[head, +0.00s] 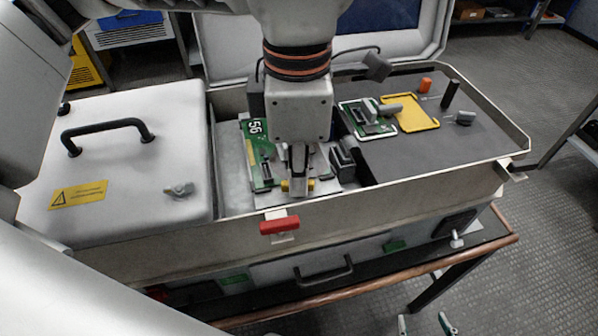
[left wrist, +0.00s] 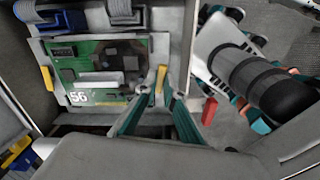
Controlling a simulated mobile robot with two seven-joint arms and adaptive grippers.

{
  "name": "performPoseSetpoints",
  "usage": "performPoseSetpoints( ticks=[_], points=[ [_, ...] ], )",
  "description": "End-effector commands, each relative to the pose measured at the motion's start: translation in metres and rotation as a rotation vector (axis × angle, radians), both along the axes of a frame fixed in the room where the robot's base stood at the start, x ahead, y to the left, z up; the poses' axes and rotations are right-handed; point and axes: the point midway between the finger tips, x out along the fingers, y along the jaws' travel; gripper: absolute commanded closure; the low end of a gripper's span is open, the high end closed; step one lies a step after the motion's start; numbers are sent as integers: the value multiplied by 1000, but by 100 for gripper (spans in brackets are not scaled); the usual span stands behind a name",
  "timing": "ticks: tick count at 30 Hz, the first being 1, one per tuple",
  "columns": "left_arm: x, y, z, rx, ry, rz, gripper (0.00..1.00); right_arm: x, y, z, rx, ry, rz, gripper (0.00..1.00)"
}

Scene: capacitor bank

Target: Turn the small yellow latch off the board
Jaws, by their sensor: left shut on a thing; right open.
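The green board (head: 258,150), marked 56, lies in the open bay of the case, partly hidden by my left arm in the head view. It also shows in the left wrist view (left wrist: 88,72). The small yellow latch (left wrist: 162,76) stands at the board's right edge in that view. My left gripper (head: 298,186) points down at the board's near edge and is shut on the latch. A second yellow latch (left wrist: 47,78) sits at the board's opposite edge. My right gripper (head: 424,324) is open and empty at the bottom of the head view, in front of the bench and clear of the case.
A red handle (head: 279,225) sits on the case's front wall, close to my left gripper. A white lid with a black handle (head: 108,130) covers the left side. The dark right panel holds another board (head: 352,112), a yellow frame (head: 411,112) and knobs.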

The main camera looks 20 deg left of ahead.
Motion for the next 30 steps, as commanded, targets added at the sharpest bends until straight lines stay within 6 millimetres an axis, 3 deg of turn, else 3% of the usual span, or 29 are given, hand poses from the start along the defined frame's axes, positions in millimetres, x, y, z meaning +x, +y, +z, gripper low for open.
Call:
performPoseSetpoints(
  ticks=[12,29,30],
  points=[
    [1,0,2,-1,-4,200,100,-1,0,-1,-2,-1,2,41],
    [1,0,2,-1,-4,231,100,-6,0,-5,-5,10,3,41],
    [1,0,2,-1,-4,231,86,-6,0,-6,-5,11,4,41]
  ],
)
